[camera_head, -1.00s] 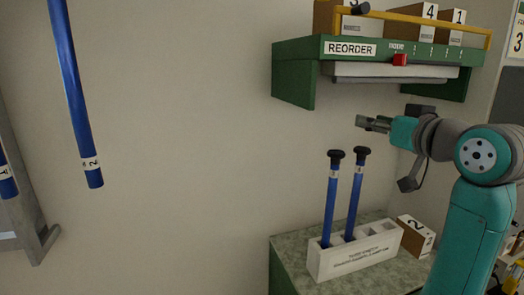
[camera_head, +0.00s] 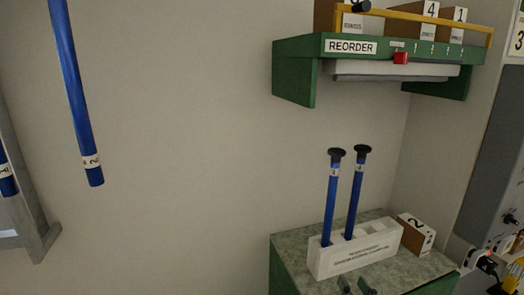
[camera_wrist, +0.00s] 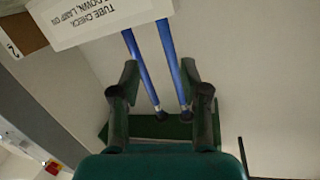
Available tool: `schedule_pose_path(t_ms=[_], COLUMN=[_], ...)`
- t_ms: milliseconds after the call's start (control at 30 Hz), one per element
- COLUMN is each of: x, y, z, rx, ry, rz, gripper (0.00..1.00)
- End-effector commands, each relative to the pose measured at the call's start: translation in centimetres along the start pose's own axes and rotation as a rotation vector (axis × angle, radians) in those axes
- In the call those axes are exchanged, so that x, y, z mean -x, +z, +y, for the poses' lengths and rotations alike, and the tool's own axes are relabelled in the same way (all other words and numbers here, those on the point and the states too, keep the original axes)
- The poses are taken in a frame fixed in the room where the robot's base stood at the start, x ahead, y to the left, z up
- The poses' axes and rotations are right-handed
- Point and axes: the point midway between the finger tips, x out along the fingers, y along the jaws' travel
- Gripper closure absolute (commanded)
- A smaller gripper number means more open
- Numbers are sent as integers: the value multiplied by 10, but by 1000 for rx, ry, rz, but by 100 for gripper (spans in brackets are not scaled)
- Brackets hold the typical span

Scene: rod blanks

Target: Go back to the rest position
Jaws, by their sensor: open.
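My gripper (camera_wrist: 160,75) shows in the wrist view with its two dark fingers spread apart and nothing held between them. Two blue rods (camera_wrist: 142,66) with black ends appear beyond and between the fingers; I cannot tell the exact distance. In the head view the dark fingertips of my gripper (camera_head: 356,286) seem to show at the bottom edge, below the white rack. The rest of the arm is out of that view. The two blue rods (camera_head: 331,205) with black caps stand upright in the white rack (camera_head: 352,258).
The rack stands on a speckled-top green cabinet (camera_head: 285,242) beside a brown box marked 2 (camera_head: 415,232). A green REORDER shelf (camera_head: 295,75) with a red button (camera_head: 400,58) hangs above. More blue rods (camera_head: 78,110) hang at the left. The wall between is clear.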

Motion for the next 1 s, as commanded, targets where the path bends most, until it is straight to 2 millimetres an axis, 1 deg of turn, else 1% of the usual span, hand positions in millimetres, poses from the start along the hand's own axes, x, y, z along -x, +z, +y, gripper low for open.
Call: schedule_pose_path(t_ms=[33, 100, 167, 200, 267, 300, 367, 500, 567, 733, 900, 1000], x=[11, 26, 39, 49, 63, 74, 89, 128, 146, 198, 250, 282], y=[20, 42, 60, 71, 87, 98, 112, 142, 153, 180, 197, 203], z=[2, 4, 5, 6, 7, 8, 8, 9, 8, 6, 2, -2], rx=[-2, -3, 0, 1, 4, 8, 13, 29, 37, 66, 100, 121], ry=[11, 26, 39, 47, 58, 66, 76, 99, 107, 126, 138, 140], rz=[-12, -16, -21, -23, -28, -31, -35, -47, -51, -67, -84, -93], gripper=[55, 55, 55, 55, 55, 55, 55, 55, 55, 55, 55, 55])
